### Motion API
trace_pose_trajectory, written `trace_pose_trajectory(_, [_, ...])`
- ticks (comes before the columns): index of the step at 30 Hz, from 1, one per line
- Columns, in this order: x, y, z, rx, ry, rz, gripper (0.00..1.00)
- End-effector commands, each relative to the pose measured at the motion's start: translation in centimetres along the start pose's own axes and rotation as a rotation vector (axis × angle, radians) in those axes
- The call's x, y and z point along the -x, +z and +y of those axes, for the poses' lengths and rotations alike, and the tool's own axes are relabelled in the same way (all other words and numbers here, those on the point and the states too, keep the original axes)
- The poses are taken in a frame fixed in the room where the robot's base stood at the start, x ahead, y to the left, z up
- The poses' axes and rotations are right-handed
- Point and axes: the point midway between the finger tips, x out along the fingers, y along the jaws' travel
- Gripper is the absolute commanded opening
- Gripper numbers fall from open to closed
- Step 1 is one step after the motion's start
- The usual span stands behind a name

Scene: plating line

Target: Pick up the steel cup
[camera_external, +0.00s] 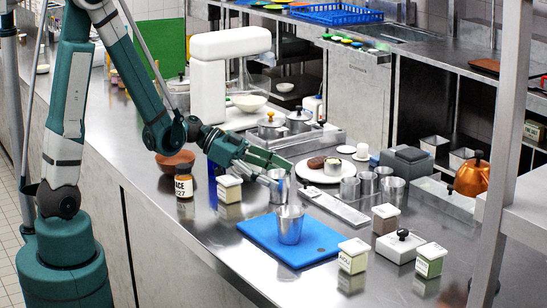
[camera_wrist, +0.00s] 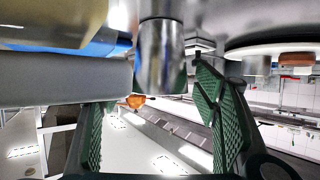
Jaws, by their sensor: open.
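A steel cup (camera_external: 290,226) stands upright on a blue board (camera_external: 262,240) on the steel counter. My gripper (camera_external: 283,174) is open, just above and behind this cup in the external view, with its fingers pointing toward the right. In the wrist view a shiny steel cup (camera_wrist: 160,48) shows beyond the gap between my green fingers (camera_wrist: 152,95), and a strip of the blue board (camera_wrist: 112,45) shows at upper left. The gap looks empty. Several more steel cups (camera_external: 350,189) stand grouped to the right of the board.
A long pale tray (camera_external: 332,208) lies behind the board. Small labelled boxes (camera_external: 353,256) stand at the right. A labelled jar (camera_external: 184,182) and another box (camera_external: 229,188) stand left of my gripper. A white plate (camera_external: 312,173) holds food behind. The front counter edge is clear.

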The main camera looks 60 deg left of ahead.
Motion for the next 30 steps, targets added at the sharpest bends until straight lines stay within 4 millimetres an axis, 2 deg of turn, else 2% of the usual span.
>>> trace_pose_trajectory(5, [-0.75, 0.03, 0.01, 0.0, 0.0, 0.0, 0.61])
trace_pose_trajectory(21, [-0.76, 0.01, 0.01, 0.0, 0.0, 0.0, 0.61])
trace_pose_trajectory(23, [-0.76, 0.01, 0.02, 0.0, 0.0, 0.0, 0.56])
trace_pose_trajectory(28, [-0.76, 0.01, 0.02, 0.0, 0.0, -0.001, 0.34])
trace_pose_trajectory(30, [-0.76, 0.01, 0.02, 0.0, 0.0, -0.001, 0.32])
